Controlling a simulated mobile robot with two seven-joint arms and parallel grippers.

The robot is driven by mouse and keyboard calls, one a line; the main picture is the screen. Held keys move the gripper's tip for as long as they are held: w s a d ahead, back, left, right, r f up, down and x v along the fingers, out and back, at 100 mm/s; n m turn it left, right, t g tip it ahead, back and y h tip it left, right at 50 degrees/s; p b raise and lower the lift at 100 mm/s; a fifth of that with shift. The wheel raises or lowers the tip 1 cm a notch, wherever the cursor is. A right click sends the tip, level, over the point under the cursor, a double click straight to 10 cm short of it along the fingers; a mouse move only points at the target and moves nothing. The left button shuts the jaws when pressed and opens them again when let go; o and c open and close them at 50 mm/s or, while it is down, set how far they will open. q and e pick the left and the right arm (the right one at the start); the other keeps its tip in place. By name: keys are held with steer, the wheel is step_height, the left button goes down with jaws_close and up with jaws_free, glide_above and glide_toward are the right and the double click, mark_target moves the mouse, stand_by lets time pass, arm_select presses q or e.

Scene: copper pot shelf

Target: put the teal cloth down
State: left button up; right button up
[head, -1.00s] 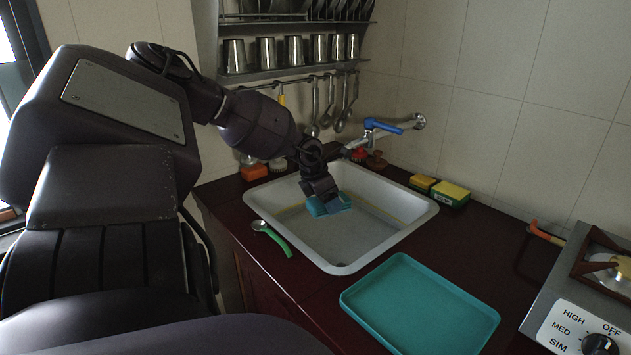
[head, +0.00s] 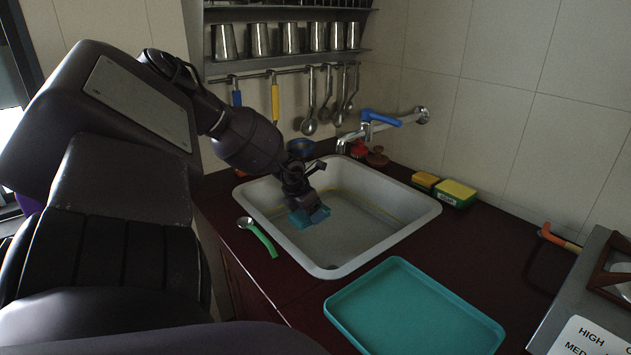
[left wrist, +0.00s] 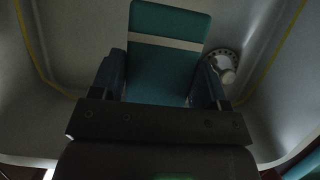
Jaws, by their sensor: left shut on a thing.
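The teal cloth (head: 318,214) is in my left gripper (head: 308,212), over the left part of the white sink (head: 345,262) in the head view. In the left wrist view the cloth (left wrist: 168,65) is a flat teal piece with a pale stripe, held between the two fingers of the left gripper (left wrist: 165,85). The sink floor with its round drain (left wrist: 226,62) lies beyond it. I cannot tell whether the cloth touches the sink floor. My right gripper is not in view.
A teal tray (head: 415,312) lies on the dark red counter in front of the sink. A green-handled tool (head: 262,240) lies at the sink's left rim. Sponges (head: 455,192) sit to the right, beyond the rim. A blue-handled tap (head: 382,119) reaches over the sink's back.

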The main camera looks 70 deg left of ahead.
arm_select(q)
steer(key=b, duration=0.2)
glide_above(313, 247)
steer(key=s, duration=0.1)
step_height(313, 247, down, 6)
steer(key=shift+s+f, duration=0.1)
step_height(313, 247, down, 4)
steer(key=shift+s+r+b, duration=0.1)
steer(key=shift+s+b, duration=0.05)
steer(key=shift+b, duration=0.6)
steer(key=shift+f, duration=0.35)
steer(key=shift+r, duration=0.2)
steer(key=shift+f, duration=0.25)
steer(key=o, duration=0.9)
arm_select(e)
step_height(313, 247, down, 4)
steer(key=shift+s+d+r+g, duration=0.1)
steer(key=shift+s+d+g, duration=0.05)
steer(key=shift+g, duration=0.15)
